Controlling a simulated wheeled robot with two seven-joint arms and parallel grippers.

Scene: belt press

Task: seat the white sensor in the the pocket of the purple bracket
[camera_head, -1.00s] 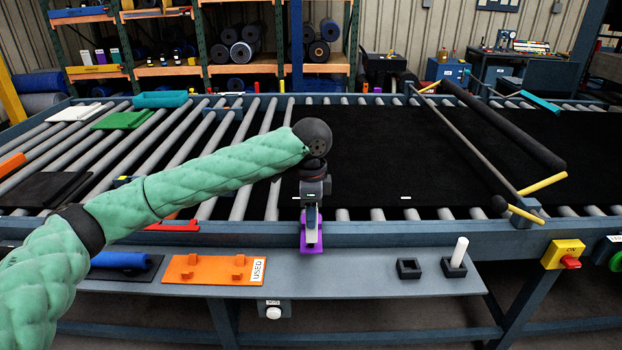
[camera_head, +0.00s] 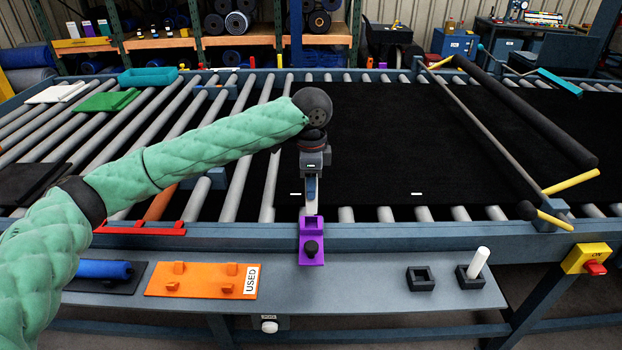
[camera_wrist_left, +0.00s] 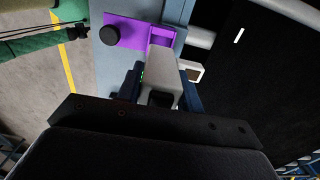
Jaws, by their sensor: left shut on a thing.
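The purple bracket (camera_head: 318,258) with a black knob (camera_head: 311,247) is fixed on the front rail of the roller table; its pocket is on the far side of the knob. My left gripper (camera_head: 311,200) is just beyond the bracket's far end, pointing down. It is shut on the white sensor (camera_wrist_left: 163,62), a pale block between the blue fingers. In the left wrist view the sensor overlaps the right end of the bracket (camera_wrist_left: 130,26). Whether it touches the pocket, I cannot tell; the sensor hides part of the bracket. My right gripper is not in view.
The front shelf holds an orange plate (camera_head: 190,283) marked USED, an empty black holder (camera_head: 420,279) and a black holder (camera_head: 468,280) with a white peg. The dark belt (camera_head: 430,150) lies beyond the rail. A yellow switch box (camera_head: 585,258) is at the right.

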